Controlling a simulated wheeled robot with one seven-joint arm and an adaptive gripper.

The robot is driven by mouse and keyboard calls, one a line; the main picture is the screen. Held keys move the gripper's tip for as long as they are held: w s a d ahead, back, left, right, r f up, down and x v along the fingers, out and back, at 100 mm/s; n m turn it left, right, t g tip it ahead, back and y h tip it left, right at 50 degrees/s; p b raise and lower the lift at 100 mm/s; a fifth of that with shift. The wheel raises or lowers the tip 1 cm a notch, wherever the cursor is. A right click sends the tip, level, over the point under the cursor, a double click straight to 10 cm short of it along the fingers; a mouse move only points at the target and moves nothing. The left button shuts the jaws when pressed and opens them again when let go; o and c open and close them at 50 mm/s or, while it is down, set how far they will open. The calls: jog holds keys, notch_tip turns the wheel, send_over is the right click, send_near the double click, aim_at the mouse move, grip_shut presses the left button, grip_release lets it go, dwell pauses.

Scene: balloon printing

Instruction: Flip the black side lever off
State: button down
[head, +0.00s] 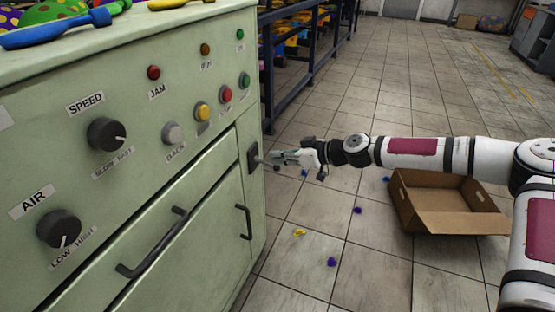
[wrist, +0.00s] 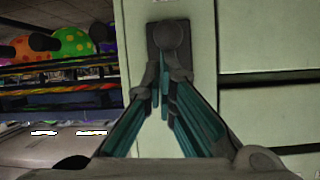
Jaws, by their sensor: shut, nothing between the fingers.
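The black side lever (head: 258,160) sits on a dark plate (head: 252,157) on the right side of the green machine. In the wrist view the lever's round end (wrist: 172,38) faces me in front of its upright dark plate (wrist: 156,44). My gripper (head: 276,157) is right at the lever, reaching in from the right. In the wrist view my gripper (wrist: 164,78) has its fingertips together just below the round end, with nothing seen between them. I cannot tell whether they touch the lever, and its tilt is unclear.
The machine front (head: 205,165) has knobs, buttons and drawer handles. An open cardboard box (head: 455,222) stands on the floor below my arm. Several small balloon scraps lie on the tiles. A dark blue rack (head: 300,75) stands behind the machine. Tiled floor to the right is mostly clear.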

jog(key=shift+d+f+b, duration=0.15)
jog(key=shift+f+b, duration=0.55)
jog(key=shift+r, duration=0.2)
jog(key=shift+f, duration=0.1)
jog(key=shift+s+d+f, duration=0.3)
jog(key=shift+d, duration=0.3)
